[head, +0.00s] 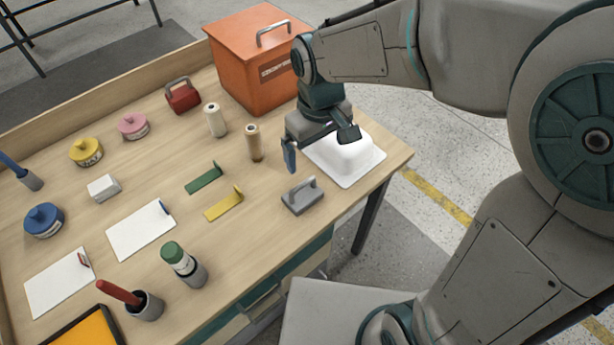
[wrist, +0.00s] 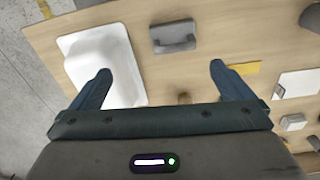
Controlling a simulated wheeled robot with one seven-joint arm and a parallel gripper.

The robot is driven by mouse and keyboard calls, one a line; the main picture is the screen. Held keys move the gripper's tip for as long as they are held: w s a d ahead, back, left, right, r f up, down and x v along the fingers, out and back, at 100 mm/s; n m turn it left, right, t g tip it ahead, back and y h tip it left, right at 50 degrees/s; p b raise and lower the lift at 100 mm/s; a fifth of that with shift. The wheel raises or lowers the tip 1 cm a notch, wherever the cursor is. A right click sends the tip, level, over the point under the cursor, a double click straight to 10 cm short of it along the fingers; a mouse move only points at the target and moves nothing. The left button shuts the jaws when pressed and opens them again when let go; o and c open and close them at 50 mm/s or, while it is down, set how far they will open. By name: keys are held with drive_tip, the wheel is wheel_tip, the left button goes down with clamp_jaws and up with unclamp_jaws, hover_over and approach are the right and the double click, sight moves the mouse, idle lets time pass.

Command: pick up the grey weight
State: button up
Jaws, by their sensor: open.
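The grey weight (head: 301,196) is a flat block with a raised handle. It sits on the wooden table near its front right edge. In the wrist view the grey weight (wrist: 173,37) lies beyond my fingertips, roughly between their lines. My gripper (head: 318,150) is above the table, behind the weight and beside the white tub shell. In the wrist view my gripper (wrist: 160,75) is open, with its two fingers wide apart and nothing between them. The weight is not touched by my gripper.
A white tub shell (head: 352,152) stands right of my gripper. A yellow bracket (head: 224,204) and a green bracket (head: 204,178) lie left of the weight. A tan spool (head: 254,143) and an orange box (head: 250,75) stand behind. The table's front edge is close to the weight.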

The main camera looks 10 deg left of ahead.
sight(303, 184)
drive_tip(key=shift+n, duration=0.6)
drive_tip(key=a+f, duration=0.3)
drive_tip(key=shift+s+a+f+b, duration=0.1)
drive_tip(key=shift+f+b, duration=0.2)
wheel_tip(303, 184, down, 7)
drive_tip(key=shift+f, duration=3.05)
drive_tip(key=shift+r, duration=0.1)
drive_tip(key=c, duration=1.7)
drive_tip(key=shift+r, duration=0.15)
drive_tip(key=shift+r, duration=0.5)
drive_tip(key=r, duration=0.3)
drive_tip(key=shift+d, duration=0.2)
drive_tip(key=s+d+r, duration=0.6)
drive_tip(key=s+d, duration=0.1)
drive_tip(key=s, duration=0.2)
drive_tip(key=shift+r, duration=0.35)
